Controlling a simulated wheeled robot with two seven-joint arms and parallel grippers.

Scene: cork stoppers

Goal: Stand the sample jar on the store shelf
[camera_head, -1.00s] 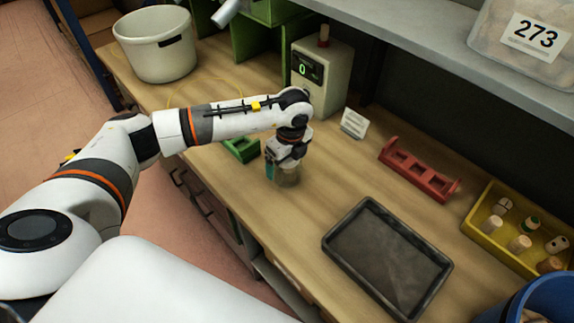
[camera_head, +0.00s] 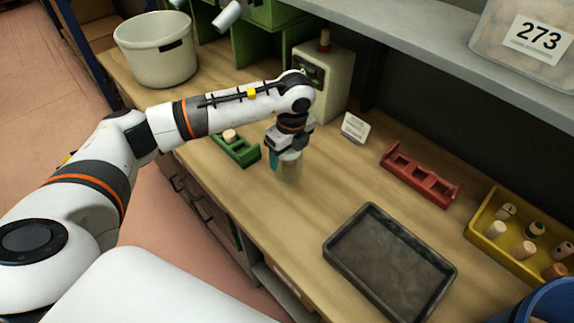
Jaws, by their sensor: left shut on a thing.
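The sample jar (camera_head: 291,168) is a small clear jar, partly hidden by my gripper. My left gripper (camera_head: 281,158) points down and is shut on it, over the middle of the wooden bench, left of the black tray. The jar looks upright and seems to be slightly above the bench top. A long grey shelf (camera_head: 425,62) runs above the back of the bench at the upper right; I cannot tell for sure that it is the store shelf. My right gripper is not in view.
A black tray (camera_head: 334,265), a red rack (camera_head: 420,176), a yellow crate (camera_head: 474,226) with corks and a small white sign (camera_head: 355,127) stand on the bench. A grey device (camera_head: 335,88), a green holder (camera_head: 238,151) and a white bucket (camera_head: 138,60) are farther left. A clear bin marked 273 (camera_head: 490,30) sits on the shelf.

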